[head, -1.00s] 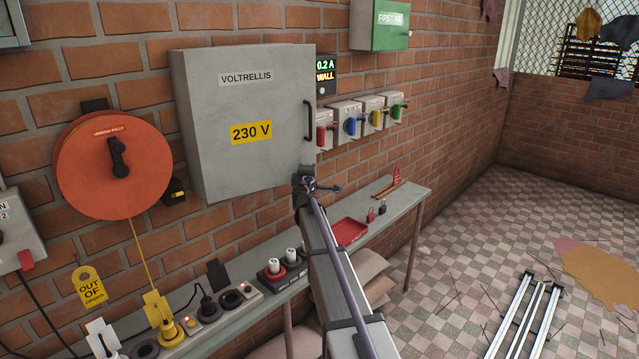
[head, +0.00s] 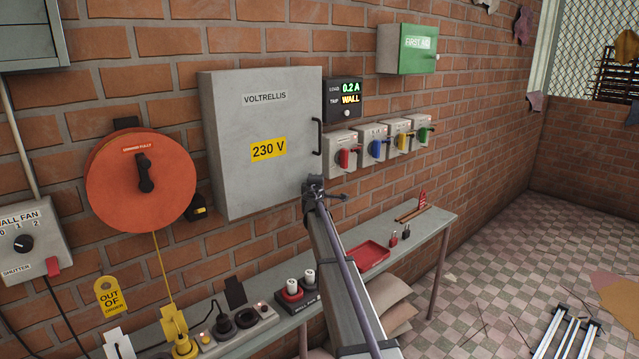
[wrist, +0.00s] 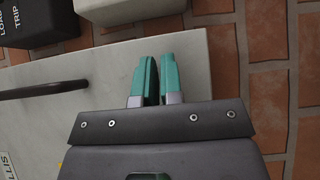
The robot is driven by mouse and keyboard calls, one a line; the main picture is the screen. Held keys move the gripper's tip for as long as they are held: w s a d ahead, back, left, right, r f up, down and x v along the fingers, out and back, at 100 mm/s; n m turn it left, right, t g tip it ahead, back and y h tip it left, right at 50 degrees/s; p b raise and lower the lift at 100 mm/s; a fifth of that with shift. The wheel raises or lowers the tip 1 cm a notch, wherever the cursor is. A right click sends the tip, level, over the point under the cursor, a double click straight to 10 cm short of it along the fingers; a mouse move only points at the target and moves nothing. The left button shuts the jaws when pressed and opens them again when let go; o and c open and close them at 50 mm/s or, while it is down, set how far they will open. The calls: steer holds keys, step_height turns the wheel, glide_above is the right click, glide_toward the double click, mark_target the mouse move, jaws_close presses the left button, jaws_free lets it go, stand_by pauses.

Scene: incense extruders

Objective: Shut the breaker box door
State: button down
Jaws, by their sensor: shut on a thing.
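The breaker box door (head: 225,130) is a grey panel labelled VOLTRELLIS and 230 V, on the brick wall. It sits nearly flush with its box; I cannot tell whether a thin gap is left. Its dark bar handle (head: 317,136) is at the right edge. My gripper (head: 314,184) is at the door's lower right corner, below the handle. In the wrist view its teal fingers (wrist: 157,75) are close together in front of the pale door face (wrist: 190,55), with the handle (wrist: 45,89) apart to the left. What lies between the fingers is hidden.
A meter display (head: 344,98) and several coloured rotary switches (head: 370,142) are right of the door. An orange cable reel (head: 130,190) hangs at left. Below is a shelf (head: 428,226) with sockets (head: 235,322) and a red tray (head: 366,256).

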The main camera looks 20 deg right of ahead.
steer(key=shift+w+a+r, duration=0.1)
steer(key=shift+w+a, duration=0.2)
steer(key=shift+w, duration=0.3)
steer(key=s+d, duration=0.4)
steer(key=s, duration=1)
steer(key=shift+s+d, duration=0.15)
steer(key=shift+s, duration=0.15)
